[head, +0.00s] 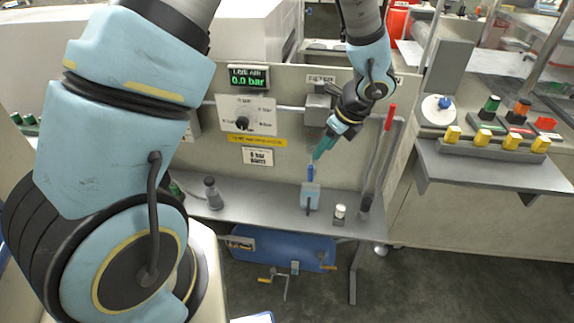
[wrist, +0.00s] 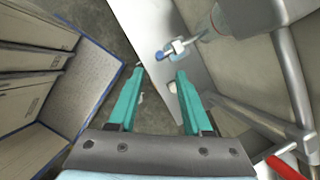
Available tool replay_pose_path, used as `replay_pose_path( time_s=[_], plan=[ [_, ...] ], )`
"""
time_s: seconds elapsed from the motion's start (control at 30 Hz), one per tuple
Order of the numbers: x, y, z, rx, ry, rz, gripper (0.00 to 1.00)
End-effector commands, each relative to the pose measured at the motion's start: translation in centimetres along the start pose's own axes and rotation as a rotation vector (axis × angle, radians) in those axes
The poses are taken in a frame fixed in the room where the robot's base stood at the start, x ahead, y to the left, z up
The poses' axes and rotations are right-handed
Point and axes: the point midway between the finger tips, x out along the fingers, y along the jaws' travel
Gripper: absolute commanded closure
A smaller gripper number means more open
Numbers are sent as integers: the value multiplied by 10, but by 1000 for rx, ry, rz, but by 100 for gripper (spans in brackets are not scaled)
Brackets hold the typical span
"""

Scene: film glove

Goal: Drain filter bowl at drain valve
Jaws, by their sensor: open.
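The grey filter unit (head: 318,108) is on the upright panel, its label partly hidden by my arm. My gripper (head: 317,157) is below it with teal fingers pointing down. A blue upright piece (head: 310,172) stands just below the fingertips, on a pale blue block (head: 310,197) at the shelf. In the wrist view my gripper (wrist: 158,73) is open and empty. A blue-tipped small fitting (wrist: 160,56) appears beyond the gap between the fingers, apart from them. A pale rounded body (wrist: 213,22) is up and right of it. I cannot tell for sure which part is the drain valve.
The grey shelf (head: 255,207) carries a dark-capped bottle (head: 213,192) and a small white-topped piece (head: 340,211). A red-handled lever (head: 389,117) stands right of my gripper. The display (head: 248,77) reads 0.0 bar. Large flat panels (wrist: 35,65) show left in the wrist view.

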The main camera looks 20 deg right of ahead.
Motion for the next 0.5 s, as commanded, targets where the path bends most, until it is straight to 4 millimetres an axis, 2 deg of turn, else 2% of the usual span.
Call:
replay_pose_path(
  time_s=[0.17,0.5],
  plan=[
    [21,1,0,3,0,4,50],
    [82,2,1,-1,1,4,50]
  ],
)
